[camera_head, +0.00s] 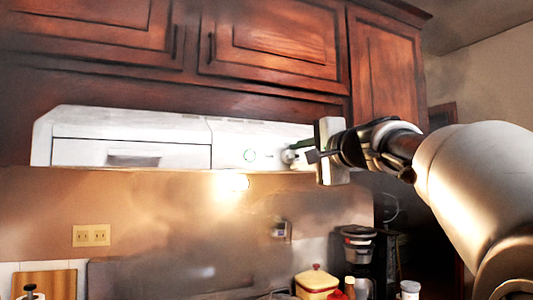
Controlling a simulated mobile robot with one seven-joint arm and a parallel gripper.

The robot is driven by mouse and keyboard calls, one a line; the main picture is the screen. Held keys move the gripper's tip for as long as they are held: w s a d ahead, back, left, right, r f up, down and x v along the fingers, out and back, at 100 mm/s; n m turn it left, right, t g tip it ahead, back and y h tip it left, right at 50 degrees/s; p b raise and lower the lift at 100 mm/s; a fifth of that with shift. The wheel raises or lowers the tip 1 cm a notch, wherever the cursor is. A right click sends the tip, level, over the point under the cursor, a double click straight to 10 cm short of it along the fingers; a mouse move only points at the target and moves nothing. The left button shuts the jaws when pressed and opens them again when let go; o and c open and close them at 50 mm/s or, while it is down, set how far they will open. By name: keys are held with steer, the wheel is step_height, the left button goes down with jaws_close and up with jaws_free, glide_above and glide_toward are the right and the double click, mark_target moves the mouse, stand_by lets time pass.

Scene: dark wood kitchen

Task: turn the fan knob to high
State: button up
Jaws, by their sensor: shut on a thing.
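The white range hood (130,125) is fixed under the dark wood cabinets. My gripper (299,150) comes in from the right and meets the hood there. It is shut on the knob, its fingertips small and dark. The knob's setting and its markings cannot be read.
Cabinet doors with dark handles (211,48) hang above the hood. Below are a coffee maker (358,245), a red-and-cream lidded container (317,283) and a white-lidded jar (410,289). An outlet plate (91,235) is on the left wall. The space before the hood's left half is clear.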

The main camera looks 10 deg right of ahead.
steer(key=shift+m, duration=1.2)
steer(key=shift+f+p, duration=0.1)
steer(key=shift+p, duration=0.2)
steer(key=o, duration=1.1)
steer(key=shift+c, duration=0.2)
steer(key=shift+s+f, duration=0.1)
